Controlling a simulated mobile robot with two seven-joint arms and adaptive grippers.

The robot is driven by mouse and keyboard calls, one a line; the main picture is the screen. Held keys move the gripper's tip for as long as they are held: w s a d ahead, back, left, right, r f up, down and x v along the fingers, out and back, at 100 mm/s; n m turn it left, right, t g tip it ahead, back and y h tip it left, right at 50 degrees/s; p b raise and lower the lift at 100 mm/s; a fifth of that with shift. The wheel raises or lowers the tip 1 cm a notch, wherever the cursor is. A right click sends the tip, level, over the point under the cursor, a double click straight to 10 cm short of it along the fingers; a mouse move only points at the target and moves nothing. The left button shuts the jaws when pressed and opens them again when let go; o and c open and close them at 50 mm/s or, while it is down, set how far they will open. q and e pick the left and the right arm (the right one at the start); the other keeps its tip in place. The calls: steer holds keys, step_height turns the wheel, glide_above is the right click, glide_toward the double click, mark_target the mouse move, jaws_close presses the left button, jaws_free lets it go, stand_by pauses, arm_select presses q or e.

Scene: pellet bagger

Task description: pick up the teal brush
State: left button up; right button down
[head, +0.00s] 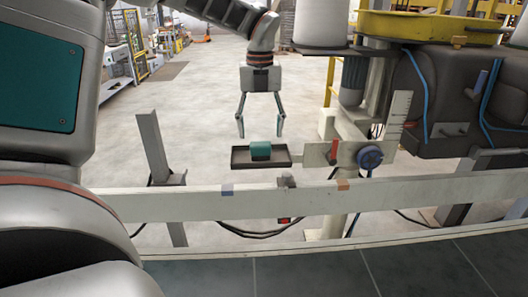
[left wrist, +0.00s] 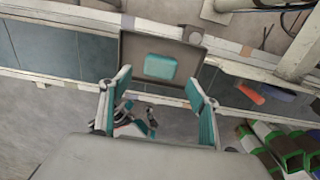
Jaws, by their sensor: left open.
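The teal brush (head: 261,150) shows as a small rounded teal block on a shallow dark tray (head: 240,160). No bristles can be made out. In the left wrist view the brush (left wrist: 160,66) lies on the brown tray (left wrist: 131,48), beyond the fingertips. My left gripper (head: 261,131) points down above the brush in the head view, with its two fingers spread wide and nothing between them. In the left wrist view the open fingers (left wrist: 158,87) stand to either side of the brush, short of it. My right gripper is not in view.
A pale rail (head: 200,203) runs across in front of the tray. Right of the tray are a plate with a red handle (head: 334,149) and a blue knob (head: 370,157), then a dark machine (head: 440,95). A grey post (head: 152,145) stands left; floor between is clear.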

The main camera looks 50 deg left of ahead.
mark_target(260, 143)
arm_select(q)
steer(key=f, duration=0.5)
steer(key=shift+w+a+f, duration=0.2)
steer(key=shift+f, duration=0.2)
steer(key=c, duration=1.2)
